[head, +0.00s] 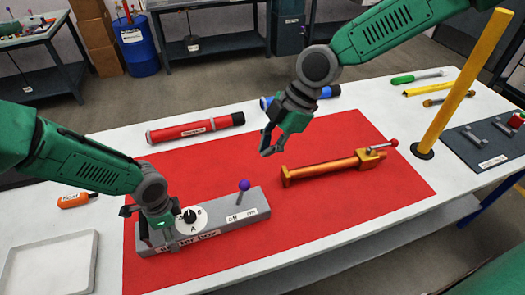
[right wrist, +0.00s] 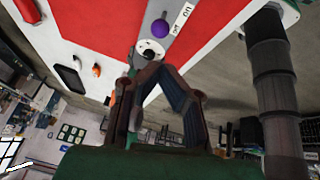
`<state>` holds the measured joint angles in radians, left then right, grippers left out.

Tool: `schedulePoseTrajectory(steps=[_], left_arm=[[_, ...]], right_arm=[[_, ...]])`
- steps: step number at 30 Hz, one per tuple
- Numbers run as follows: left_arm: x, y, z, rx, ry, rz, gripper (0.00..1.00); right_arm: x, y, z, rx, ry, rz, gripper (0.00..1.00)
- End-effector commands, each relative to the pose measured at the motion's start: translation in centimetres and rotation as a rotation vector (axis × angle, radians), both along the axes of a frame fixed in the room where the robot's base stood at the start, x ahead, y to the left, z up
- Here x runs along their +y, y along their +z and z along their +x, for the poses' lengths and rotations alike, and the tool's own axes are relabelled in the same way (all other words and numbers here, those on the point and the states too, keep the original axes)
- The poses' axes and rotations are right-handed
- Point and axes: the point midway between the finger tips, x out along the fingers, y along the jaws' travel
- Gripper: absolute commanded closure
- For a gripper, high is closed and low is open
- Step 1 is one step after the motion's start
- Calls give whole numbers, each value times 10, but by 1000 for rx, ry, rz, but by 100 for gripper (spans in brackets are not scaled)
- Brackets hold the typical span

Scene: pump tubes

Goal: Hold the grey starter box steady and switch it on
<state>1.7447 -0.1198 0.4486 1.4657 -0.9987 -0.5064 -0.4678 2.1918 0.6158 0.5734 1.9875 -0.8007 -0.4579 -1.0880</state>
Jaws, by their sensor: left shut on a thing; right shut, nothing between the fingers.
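The grey starter box (head: 212,236) lies on the red mat (head: 330,205). My left gripper (head: 155,232) is shut on its left end. A lever with a purple ball (head: 244,185) stands up from the box, near "off" and "on" labels; which one it is set to I cannot tell. A white dial (head: 190,219) with a dark knob, marked A and B, sits beside my left gripper. My right gripper (head: 267,151) is shut and empty, above the mat, apart from the lever. The purple ball also shows in the right wrist view (right wrist: 160,28), beyond my right fingers (right wrist: 163,70).
An orange pump-like tool (head: 330,168) with a red-tipped handle lies right of the box. A red tube (head: 195,129) and a blue one (head: 328,92) lie behind. A yellow post (head: 465,80) stands at the right. A white tray (head: 50,265) is at front left.

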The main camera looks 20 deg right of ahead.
Motion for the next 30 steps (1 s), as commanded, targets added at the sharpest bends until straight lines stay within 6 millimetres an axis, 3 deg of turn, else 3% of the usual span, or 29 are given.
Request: schedulePoseTrajectory(steps=[13, 24, 30], left_arm=[[2, -2, 0, 1, -1, 3, 71], [2, -1, 0, 1, 0, 3, 71], [2, -1, 0, 0, 1, 3, 71]], right_arm=[[-2, -4, 6, 50, -51, 4, 100], [0, -6, 48, 448, -414, 159, 100], [6, 1, 63, 559, -498, 240, 100]])
